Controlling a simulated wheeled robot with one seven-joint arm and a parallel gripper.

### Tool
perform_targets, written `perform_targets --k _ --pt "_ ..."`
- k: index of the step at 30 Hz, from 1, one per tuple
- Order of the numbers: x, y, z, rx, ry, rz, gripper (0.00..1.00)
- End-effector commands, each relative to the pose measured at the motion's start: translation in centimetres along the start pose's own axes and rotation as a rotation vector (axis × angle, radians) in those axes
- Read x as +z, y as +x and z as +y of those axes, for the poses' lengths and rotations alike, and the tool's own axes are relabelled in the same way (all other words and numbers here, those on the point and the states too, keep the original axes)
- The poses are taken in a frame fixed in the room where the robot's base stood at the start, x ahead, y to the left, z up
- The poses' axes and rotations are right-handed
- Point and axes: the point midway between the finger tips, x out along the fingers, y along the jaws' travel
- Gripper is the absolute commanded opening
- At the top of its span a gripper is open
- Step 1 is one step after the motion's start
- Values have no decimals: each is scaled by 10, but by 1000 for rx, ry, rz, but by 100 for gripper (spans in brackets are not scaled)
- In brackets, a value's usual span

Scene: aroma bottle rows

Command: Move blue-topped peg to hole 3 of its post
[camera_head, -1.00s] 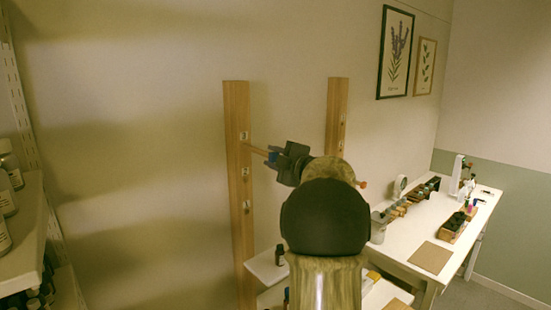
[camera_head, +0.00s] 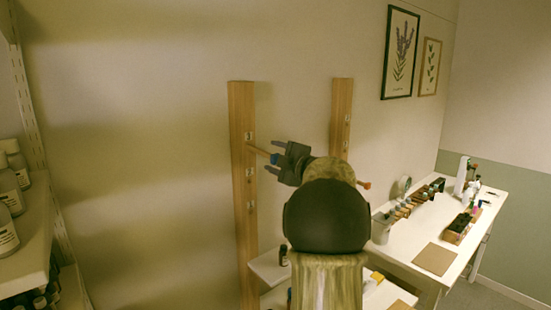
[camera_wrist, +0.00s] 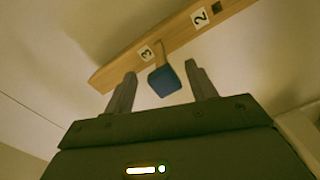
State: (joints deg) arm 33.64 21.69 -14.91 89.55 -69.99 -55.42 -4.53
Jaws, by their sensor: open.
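The blue-topped peg (camera_wrist: 165,80) stands out from the left wooden post (camera_head: 243,200), its wooden stem entering the post beside the label 3 (camera_wrist: 146,53). In the head view the blue top (camera_head: 275,159) is at the peg's free end, on the upper part of the post. My gripper (camera_wrist: 160,82) is open, with one finger on each side of the blue top and gaps showing. In the head view my gripper (camera_head: 274,157) points at the post. A dark empty hole (camera_wrist: 217,8) shows by the label 2 (camera_wrist: 200,18).
A second wooden post (camera_head: 341,110) stands to the right, and an orange-tipped peg (camera_head: 364,185) shows beside my arm. A small shelf with a dark bottle (camera_head: 283,255) is below. A white table (camera_head: 408,245) with bottles stands at right, shelving at far left.

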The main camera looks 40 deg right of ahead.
Motion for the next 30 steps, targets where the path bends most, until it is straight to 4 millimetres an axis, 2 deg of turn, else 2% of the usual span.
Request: perform_targets --k 5,8,24,30 --pt "1 -12 0 3 -2 -1 56" --pt "2 -27 -2 3 -1 -3 56" --pt "2 -134 -3 3 -2 -3 56" --pt "1 -165 -2 2 -1 -1 56"
